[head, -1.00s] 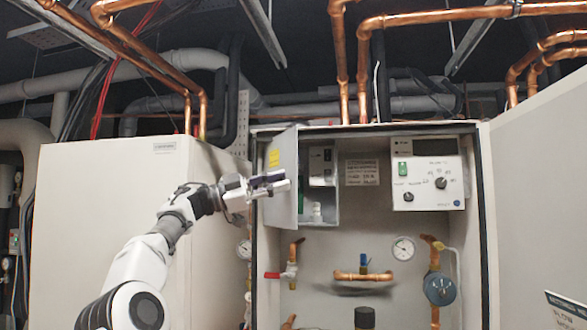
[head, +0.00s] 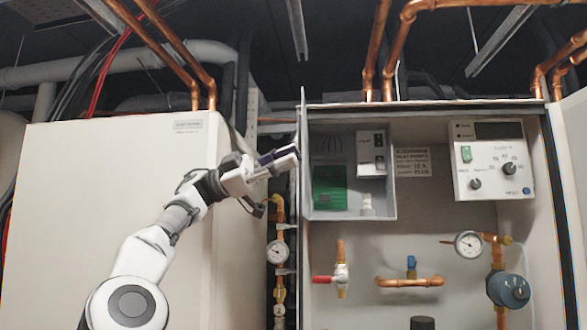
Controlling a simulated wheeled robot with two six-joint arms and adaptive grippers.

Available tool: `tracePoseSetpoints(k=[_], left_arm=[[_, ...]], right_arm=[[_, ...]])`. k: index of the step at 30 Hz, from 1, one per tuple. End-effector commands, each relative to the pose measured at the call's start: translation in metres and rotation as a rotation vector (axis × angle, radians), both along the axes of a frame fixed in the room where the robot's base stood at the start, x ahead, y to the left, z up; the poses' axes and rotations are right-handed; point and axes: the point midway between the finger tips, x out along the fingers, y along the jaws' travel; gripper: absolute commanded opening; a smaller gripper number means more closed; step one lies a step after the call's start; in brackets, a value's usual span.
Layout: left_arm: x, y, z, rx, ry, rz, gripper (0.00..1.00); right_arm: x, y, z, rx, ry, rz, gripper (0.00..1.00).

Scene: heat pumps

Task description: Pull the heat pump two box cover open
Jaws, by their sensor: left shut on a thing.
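The heat pump two box (head: 388,206) hangs at the upper left inside the open cabinet. A green circuit board (head: 330,187) and a grey module show inside it. Its cover (head: 304,135) stands swung out at the box's left side, seen nearly edge-on as a thin upright panel. My left gripper (head: 285,157) is at the left of the cover and shut on its edge; the exact contact is hard to see. My right gripper is not in view.
A control panel with knobs (head: 491,160) sits right of the box. Below are a gauge (head: 468,244), copper pipes (head: 410,282) and a red-handled valve (head: 332,279). A closed white cabinet (head: 110,220) stands at left. The large cabinet door (head: 573,180) is open at right.

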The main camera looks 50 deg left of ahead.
Motion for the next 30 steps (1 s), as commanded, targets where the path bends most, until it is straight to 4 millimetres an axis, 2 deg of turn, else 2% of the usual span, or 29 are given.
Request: tracePoseSetpoints(k=[14,15,16,17,30], left_arm=[[-0.0047,-0.0015,-0.0020,0.003,0.005,-0.007,0.00],[-0.0046,-0.0015,-0.0021,0.003,0.006,-0.008,0.35],[-0.0046,-0.0015,-0.0022,0.003,0.006,-0.008,0.45],[-0.0046,-0.0015,-0.0021,0.003,0.006,-0.008,0.50],[-0.0047,-0.0015,-0.0006,0.003,0.003,-0.007,0.50]], right_arm=[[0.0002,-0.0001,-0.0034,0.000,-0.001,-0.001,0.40],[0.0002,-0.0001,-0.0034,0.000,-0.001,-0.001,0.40],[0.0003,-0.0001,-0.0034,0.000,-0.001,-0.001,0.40],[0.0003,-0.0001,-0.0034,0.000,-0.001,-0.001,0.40],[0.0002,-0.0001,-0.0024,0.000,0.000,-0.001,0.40]])
